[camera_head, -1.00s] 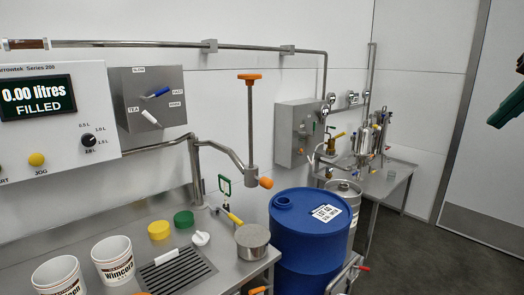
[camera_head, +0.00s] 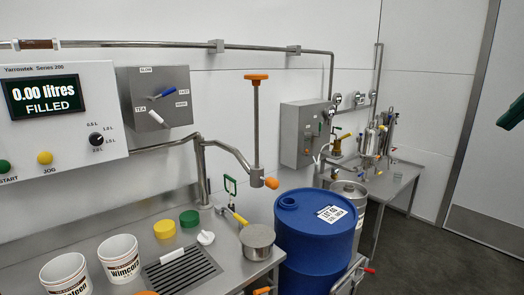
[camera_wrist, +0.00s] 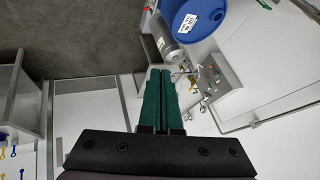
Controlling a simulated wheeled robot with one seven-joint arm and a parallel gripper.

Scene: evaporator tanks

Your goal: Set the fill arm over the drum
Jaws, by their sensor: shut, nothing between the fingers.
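The fill arm (camera_head: 228,150) is a bent steel pipe from a post on the bench, with a tall orange-topped rod (camera_head: 256,120) and an orange knob (camera_head: 271,183) at its outer end. The blue drum (camera_head: 312,250) stands at the bench's right end, with a bung opening on top and a white label. The fill arm's end appears left of the drum's opening, over the bench's right end. The drum also shows at the top of the wrist view (camera_wrist: 200,22). My gripper (camera_wrist: 160,72) has green fingers, shut and empty, far from the fill arm. Part of it shows at the head view's right edge.
White tubs (camera_head: 120,258), yellow and green lids (camera_head: 189,219), a drain grille (camera_head: 182,272) and a round steel pot (camera_head: 257,240) occupy the bench. A steel keg (camera_head: 350,190) stands behind the drum. The floor (camera_head: 440,250) to the right is clear.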

